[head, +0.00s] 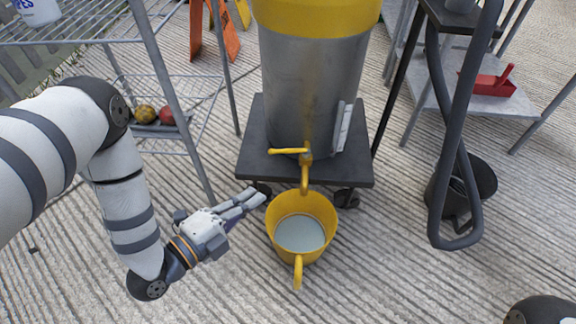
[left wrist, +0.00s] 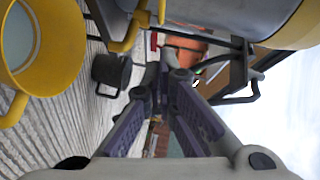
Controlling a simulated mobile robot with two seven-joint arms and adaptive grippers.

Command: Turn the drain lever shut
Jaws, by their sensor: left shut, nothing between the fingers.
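The drain lever (head: 288,151) is a yellow bar on the valve low on the front of a metal drum (head: 305,85). It points left, roughly level, across the spout (head: 305,178). A yellow bucket (head: 328,245) with pale liquid stands below the spout. My left gripper (head: 262,197) is shut and empty, left of the bucket's rim and below and left of the lever, apart from the lever. In the left wrist view, its fingers (left wrist: 166,72) come together, with the bucket (left wrist: 58,58) at left and yellow valve parts (left wrist: 132,35) at top. My right gripper is out of view.
The drum stands on a dark wheeled platform (head: 255,160). A wire rack (head: 165,75) is at left. A dark handle frame (head: 440,190), a black bucket (head: 480,180) and a grey shelf with a red tool (head: 490,84) are at right. Floor in front is mostly clear.

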